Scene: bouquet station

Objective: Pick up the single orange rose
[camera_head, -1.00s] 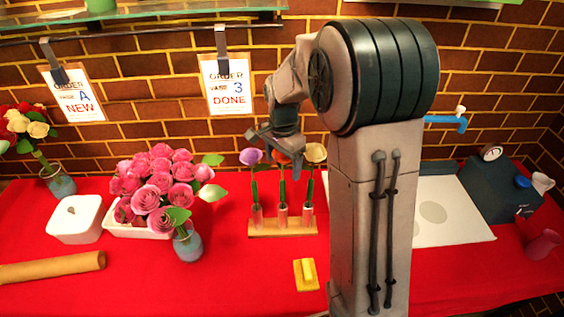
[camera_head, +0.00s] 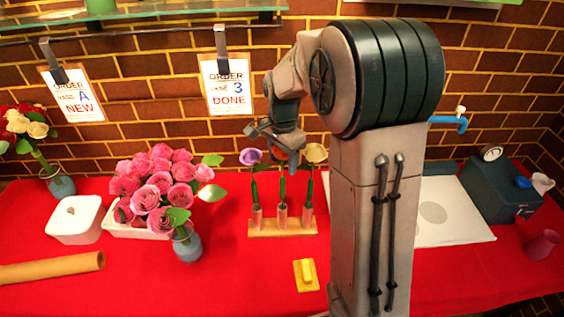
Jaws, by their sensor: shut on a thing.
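The orange rose (camera_head: 280,154) is the middle flower of three in a wooden stand (camera_head: 283,228) on the red table. Its stem still goes down into the middle tube. My gripper (camera_head: 287,160) is at the rose's head from above and is shut on it; the fingers partly hide the bloom.
Pink roses (camera_head: 160,185) stand left of the stand, some by a blue vase (camera_head: 187,245). A yellow block (camera_head: 306,273) lies in front of the stand. A white box (camera_head: 75,220) is at the left. A dark machine (camera_head: 500,190) is at the right. Brick wall behind.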

